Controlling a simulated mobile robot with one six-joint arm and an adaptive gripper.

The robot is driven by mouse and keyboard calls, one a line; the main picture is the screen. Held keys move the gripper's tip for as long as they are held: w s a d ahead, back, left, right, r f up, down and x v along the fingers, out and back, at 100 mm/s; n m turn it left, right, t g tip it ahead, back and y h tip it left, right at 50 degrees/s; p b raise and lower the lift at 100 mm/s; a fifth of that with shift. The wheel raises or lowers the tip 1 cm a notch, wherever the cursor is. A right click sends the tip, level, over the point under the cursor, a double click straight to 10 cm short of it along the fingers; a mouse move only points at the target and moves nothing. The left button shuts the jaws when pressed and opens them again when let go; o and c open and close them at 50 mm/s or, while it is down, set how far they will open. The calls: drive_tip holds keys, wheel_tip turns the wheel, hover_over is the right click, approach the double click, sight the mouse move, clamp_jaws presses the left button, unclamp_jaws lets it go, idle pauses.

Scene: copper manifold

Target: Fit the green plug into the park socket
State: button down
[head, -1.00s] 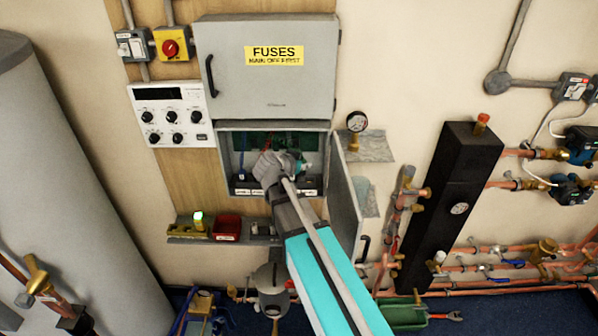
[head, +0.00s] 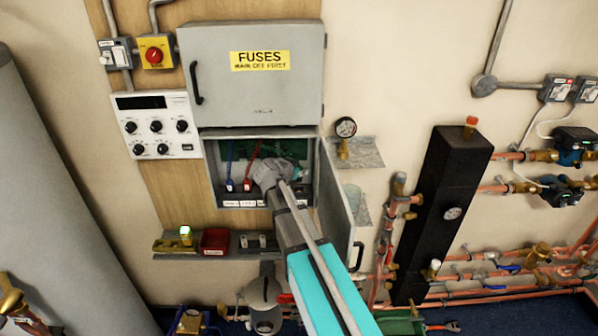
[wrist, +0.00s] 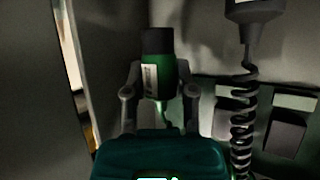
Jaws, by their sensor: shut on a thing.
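My gripper (wrist: 160,88) is shut on the green plug (wrist: 154,73), which has a black end and a pale label. In the wrist view the plug stands upright between the two fingers, black end up. In the head view my gripper (head: 284,174) is inside the open lower compartment of the fuse cabinet (head: 212,165), toward its right side. The wrist hides the plug there. I cannot pick out the park socket; white labels (head: 240,204) line the compartment's front edge, too small to read.
A dark plug (wrist: 252,8) with a coiled cord (wrist: 242,125) is close on the right in the wrist view. A blue lead (head: 231,183) and a red lead (head: 248,182) stand at the compartment's left. The open door (head: 338,195) bounds its right. A shelf below holds a red box (head: 214,240).

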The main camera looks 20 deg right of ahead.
drive_tip(key=shift+f, duration=0.25)
drive_tip(key=shift+f+b, duration=1.25)
drive_tip(key=shift+b, duration=0.15)
drive_tip(key=shift+f+b, duration=1.2)
drive_tip(key=shift+b, duration=0.05)
idle(0.9)
drive_tip(key=shift+c, duration=1.7)
unclamp_jaws()
drive_tip(key=shift+r, duration=0.2)
wheel_tip(320, 180, up, 5)
drive_tip(key=p, duration=0.5)
drive_tip(key=shift+r+p, duration=0.15)
drive_tip(key=shift+p, duration=0.25)
drive_tip(key=s+d+p+v, duration=0.2)
drive_tip(key=p+v, duration=0.5)
drive_tip(key=v, duration=0.7)
drive_tip(key=shift+r, duration=0.3)
drive_tip(key=shift+s+f, duration=0.1)
drive_tip(key=shift+s, duration=0.05)
